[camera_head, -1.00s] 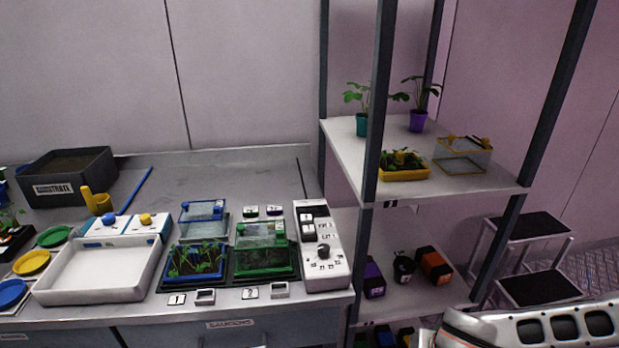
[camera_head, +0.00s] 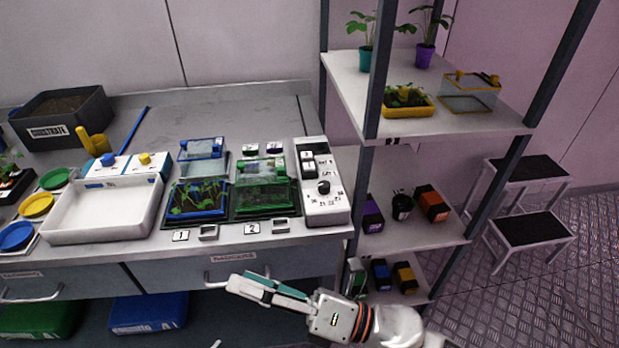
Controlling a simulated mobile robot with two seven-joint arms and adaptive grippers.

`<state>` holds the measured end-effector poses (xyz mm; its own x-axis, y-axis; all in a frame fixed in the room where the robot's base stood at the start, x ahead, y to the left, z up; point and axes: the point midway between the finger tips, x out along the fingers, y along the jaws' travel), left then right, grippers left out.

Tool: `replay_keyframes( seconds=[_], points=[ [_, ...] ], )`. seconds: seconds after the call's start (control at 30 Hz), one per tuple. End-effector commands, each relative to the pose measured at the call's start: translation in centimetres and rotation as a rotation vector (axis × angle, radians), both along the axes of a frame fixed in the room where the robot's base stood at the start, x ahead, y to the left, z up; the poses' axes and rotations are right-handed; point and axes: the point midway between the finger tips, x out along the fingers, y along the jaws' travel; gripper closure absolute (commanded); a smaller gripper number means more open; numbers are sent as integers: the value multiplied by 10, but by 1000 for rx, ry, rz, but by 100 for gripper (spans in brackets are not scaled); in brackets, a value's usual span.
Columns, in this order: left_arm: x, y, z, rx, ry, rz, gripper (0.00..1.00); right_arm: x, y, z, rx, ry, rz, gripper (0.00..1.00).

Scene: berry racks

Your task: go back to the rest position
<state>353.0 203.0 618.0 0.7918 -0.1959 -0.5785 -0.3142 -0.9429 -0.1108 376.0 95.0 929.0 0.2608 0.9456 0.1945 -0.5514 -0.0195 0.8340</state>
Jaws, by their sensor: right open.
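My right gripper (camera_head: 272,291) is in the lower middle of the head view, in front of the bench drawers and below the bench edge. Its arm comes in from the lower right. Its fingers point left, open and with nothing between them. My left gripper is not clearly in view; only a small pale bit shows at the bottom edge, and I cannot tell what it is.
The bench (camera_head: 230,120) holds a white tray (camera_head: 100,215), a blue planter (camera_head: 197,198), a green covered planter (camera_head: 262,190) and a control box (camera_head: 322,190). A shelf rack (camera_head: 372,80) stands right of the bench. A step stool (camera_head: 527,230) is farther right. Drawer handles stick out near my gripper.

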Motion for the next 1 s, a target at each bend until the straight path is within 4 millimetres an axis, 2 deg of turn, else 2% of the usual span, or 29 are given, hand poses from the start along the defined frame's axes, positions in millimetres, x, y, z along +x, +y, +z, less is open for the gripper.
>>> replay_keyframes(
  seconds=[0.1,0.17,0.2,0.3,0.37,0.47,0.6,0.7,0.83,1.0],
  points=[
    [0,0,1,-1,0,0,71,44,-36,-15,184,381,-180,37],
    [0,0,1,-1,1,0,71,63,-61,-33,279,571,-272,37],
    [0,0,1,-1,1,0,71,74,-80,-49,343,695,-335,37],
    [-1,0,1,-1,3,1,71,87,-126,-95,496,979,-478,37],
    [-1,0,1,-1,3,1,71,87,-151,-124,577,1123,-555,37],
    [-1,-1,1,-3,3,0,71,76,-191,-172,711,1342,-680,37],
    [-1,-1,2,-3,2,0,71,42,-243,-238,896,1609,-848,37],
    [-1,-1,2,-3,2,0,71,14,-269,-272,1007,1746,-942,37],
    [-1,-1,2,-4,2,1,71,-12,-290,-298,1100,1852,-1019,37],
    [-1,-1,3,-4,2,1,71,-23,-297,-308,1139,1892,-1049,37]
  ],
)
